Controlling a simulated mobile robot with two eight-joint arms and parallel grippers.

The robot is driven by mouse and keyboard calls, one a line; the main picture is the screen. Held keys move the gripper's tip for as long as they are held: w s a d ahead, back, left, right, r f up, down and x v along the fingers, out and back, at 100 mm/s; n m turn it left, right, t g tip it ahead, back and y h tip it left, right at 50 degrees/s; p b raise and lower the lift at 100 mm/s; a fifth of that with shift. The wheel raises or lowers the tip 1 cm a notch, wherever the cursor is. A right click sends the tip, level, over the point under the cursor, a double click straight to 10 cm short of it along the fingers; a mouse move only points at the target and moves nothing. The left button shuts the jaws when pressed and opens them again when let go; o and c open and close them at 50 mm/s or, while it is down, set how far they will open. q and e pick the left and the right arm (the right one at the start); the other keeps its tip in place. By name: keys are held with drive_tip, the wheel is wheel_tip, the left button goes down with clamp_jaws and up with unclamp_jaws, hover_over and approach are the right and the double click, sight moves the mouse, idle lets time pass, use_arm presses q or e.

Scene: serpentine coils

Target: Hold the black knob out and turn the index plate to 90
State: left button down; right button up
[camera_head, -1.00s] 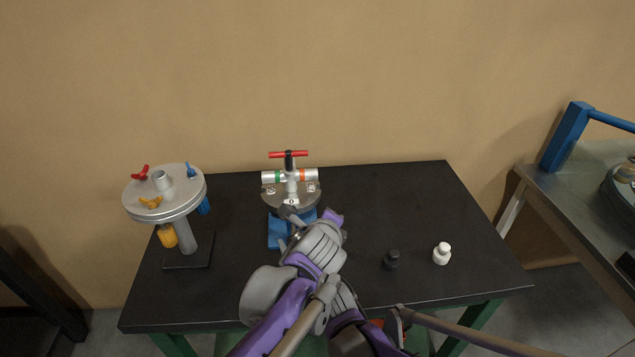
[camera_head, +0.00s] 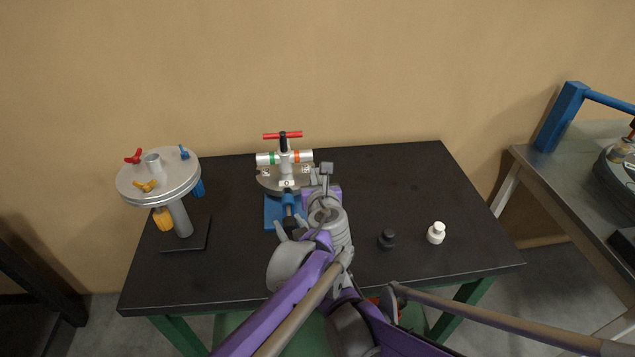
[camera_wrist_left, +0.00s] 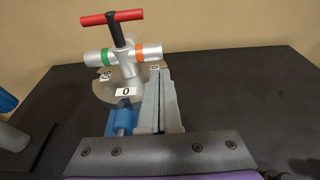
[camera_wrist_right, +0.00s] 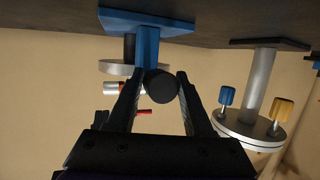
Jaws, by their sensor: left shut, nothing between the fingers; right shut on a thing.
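The grey index plate (camera_head: 268,183) sits on a blue stand (camera_head: 273,212), under a silver crossbar with green and orange bands and a red T-handle (camera_head: 283,135). In the left wrist view the plate (camera_wrist_left: 106,92) has its 0 label (camera_wrist_left: 125,91) at the front, above a blue plunger housing (camera_wrist_left: 122,119). My left gripper (camera_wrist_left: 160,76) is shut and empty, its fingertips at the plate's front right edge; contact is unclear. The black knob (camera_wrist_right: 161,86) is between the fingers of my right gripper (camera_wrist_right: 158,82), which is shut on it from the front. The knob's shaft is hidden.
A silver round fixture (camera_head: 158,178) with red, yellow and blue knobs stands at the left. The table's (camera_head: 420,185) back right is clear. My arms cross closely at the front.

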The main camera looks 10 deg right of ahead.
sight(312, 158)
use_arm(q)
drive_tip(key=x, duration=0.7)
drive_tip(key=shift+w, duration=0.15)
drive_tip(key=shift+w+d+y, duration=0.1)
drive_tip(key=shift+w+y, duration=0.05)
drive_tip(key=shift+y, duration=0.15)
drive_tip(key=shift+w+d+n+g+y, duration=0.15)
drive_tip(key=shift+w+n+g+y, duration=0.2)
drive_tip(key=shift+w+n+y, duration=0.75)
drive_tip(key=shift+w+d+n+g+y, duration=0.15)
drive_tip(key=shift+w+n+g+y, duration=0.15)
drive_tip(key=shift+w+n+y, duration=0.75)
drive_tip(key=shift+w+d+n+g+y, duration=0.15)
drive_tip(key=shift+w+n+g+y, duration=0.2)
drive_tip(key=shift+w+n+y, duration=0.75)
drive_tip(key=shift+w+m, duration=0.25)
drive_tip(key=shift+w, duration=0.05)
